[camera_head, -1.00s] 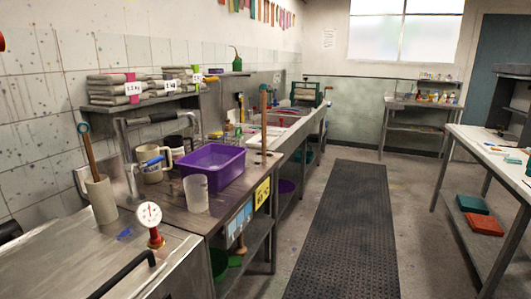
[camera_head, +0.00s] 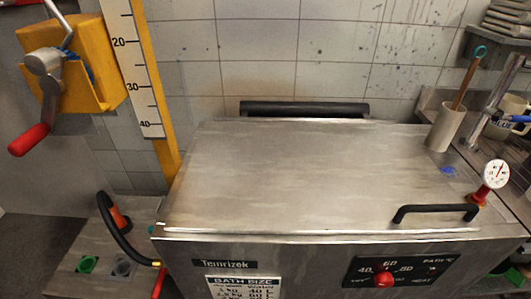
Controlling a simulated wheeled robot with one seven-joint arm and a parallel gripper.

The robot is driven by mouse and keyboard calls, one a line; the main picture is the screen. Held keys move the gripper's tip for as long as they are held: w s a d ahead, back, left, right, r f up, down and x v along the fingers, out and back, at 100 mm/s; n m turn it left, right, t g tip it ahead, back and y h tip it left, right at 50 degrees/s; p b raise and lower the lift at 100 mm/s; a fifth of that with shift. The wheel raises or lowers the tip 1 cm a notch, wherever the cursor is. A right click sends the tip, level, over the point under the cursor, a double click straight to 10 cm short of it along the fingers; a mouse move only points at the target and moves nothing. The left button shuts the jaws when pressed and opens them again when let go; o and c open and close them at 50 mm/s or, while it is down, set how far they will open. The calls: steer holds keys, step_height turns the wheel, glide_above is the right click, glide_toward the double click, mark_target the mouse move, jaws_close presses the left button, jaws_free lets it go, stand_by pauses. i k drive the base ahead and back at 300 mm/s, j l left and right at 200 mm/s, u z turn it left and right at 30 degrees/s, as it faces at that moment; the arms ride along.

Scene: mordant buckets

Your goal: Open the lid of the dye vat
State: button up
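The dye vat (camera_head: 315,265) stands in front of me, a steel box with a "Temrizek" plate, a bath size label and a red dial. Its flat steel lid (camera_head: 300,170) lies shut on top. A black handle (camera_head: 435,210) sits at the lid's front right edge. A thicker black bar (camera_head: 304,108) runs along the back. A round white gauge with a red stem (camera_head: 490,180) stands at the right end of the vat. My gripper is not in view.
A yellow winch with a red handle (camera_head: 70,70) and a numbered scale (camera_head: 133,65) stand at the left. A low steel surface with a black hose (camera_head: 115,225) is left of the vat. A beige holder with a wooden stick (camera_head: 445,125) stands at the back right.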

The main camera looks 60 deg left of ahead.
mark_target(304, 168)
steer(key=u, duration=1.2)
